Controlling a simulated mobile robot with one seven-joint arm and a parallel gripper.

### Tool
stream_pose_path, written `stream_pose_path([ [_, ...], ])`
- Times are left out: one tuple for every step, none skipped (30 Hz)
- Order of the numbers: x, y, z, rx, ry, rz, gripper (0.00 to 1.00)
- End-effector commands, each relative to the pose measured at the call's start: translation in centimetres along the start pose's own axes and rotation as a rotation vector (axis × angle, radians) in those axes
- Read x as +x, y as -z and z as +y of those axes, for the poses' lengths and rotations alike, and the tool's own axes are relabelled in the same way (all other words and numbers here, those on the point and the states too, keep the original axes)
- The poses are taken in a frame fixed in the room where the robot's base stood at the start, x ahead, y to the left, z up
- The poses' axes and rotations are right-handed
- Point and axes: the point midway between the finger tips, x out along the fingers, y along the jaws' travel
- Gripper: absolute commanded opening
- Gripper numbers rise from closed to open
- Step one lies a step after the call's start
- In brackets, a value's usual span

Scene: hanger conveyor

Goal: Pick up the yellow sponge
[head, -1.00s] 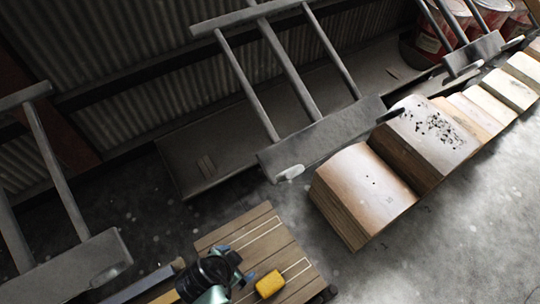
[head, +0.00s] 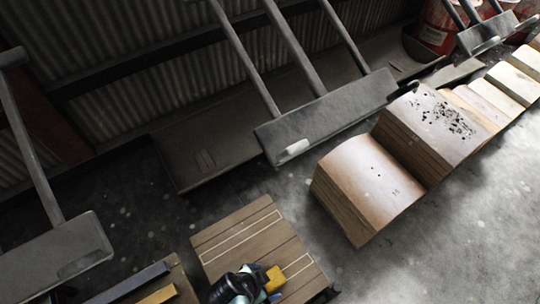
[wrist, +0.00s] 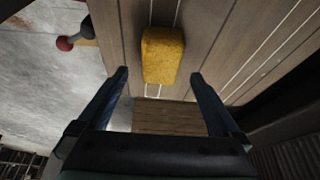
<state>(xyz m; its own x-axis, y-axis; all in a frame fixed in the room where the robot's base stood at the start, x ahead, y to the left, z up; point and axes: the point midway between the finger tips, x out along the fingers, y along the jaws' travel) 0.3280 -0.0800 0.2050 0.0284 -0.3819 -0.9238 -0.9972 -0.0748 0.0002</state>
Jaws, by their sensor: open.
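The yellow sponge (head: 275,279) lies on a slatted wooden surface (head: 238,226) at the bottom of the head view, partly hidden by my gripper (head: 262,287). In the wrist view the sponge (wrist: 162,55) sits at the upper middle, its long side pointing away from me. My gripper (wrist: 160,82) is open and empty, with one finger to the left and one to the right of the sponge's near end. The fingertips show a little short of the sponge, and I cannot tell their height above the wood.
Wooden blocks (head: 367,185) stand in a row to the right. Grey hanger frames (head: 325,115) hang above the floor near the corrugated wall. A red-ended object (wrist: 66,43) lies left of the sponge in the wrist view. Bare floor (head: 440,240) shows at lower right.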

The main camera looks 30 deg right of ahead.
Motion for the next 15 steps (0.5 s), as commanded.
stream_pose_path([
  [0.9,-0.2,0.0,0.0,0.0,0.0,1.0],
  [1.3,-0.3,0.0,0.001,0.0,0.0,1.0],
  [1.9,-0.4,0.0,0.001,0.0,0.0,1.0],
  [2.3,-0.4,0.0,0.001,0.0,0.0,1.0],
  [2.7,-0.5,-0.1,0.001,0.0,0.0,1.0],
  [3.2,-0.5,-0.1,0.0,0.0,0.0,1.0],
  [3.6,-0.5,-0.1,0.0,0.0,0.0,1.0],
  [4.0,-0.5,-0.1,0.0,0.0,0.0,1.0],
  [4.3,-0.5,-0.1,0.0,0.0,0.0,1.0],
  [4.5,-0.4,-0.1,0.001,0.0,0.0,1.0],
  [4.6,-0.4,-0.1,0.001,0.0,0.0,1.0],
  [4.6,-0.3,-0.1,0.001,0.0,0.0,1.0],
  [4.6,-0.3,-0.1,0.001,0.001,0.0,1.0],
  [4.6,-0.3,-0.1,0.001,0.001,0.0,1.0],
  [4.5,-0.2,-0.1,0.001,0.001,0.0,1.0],
])
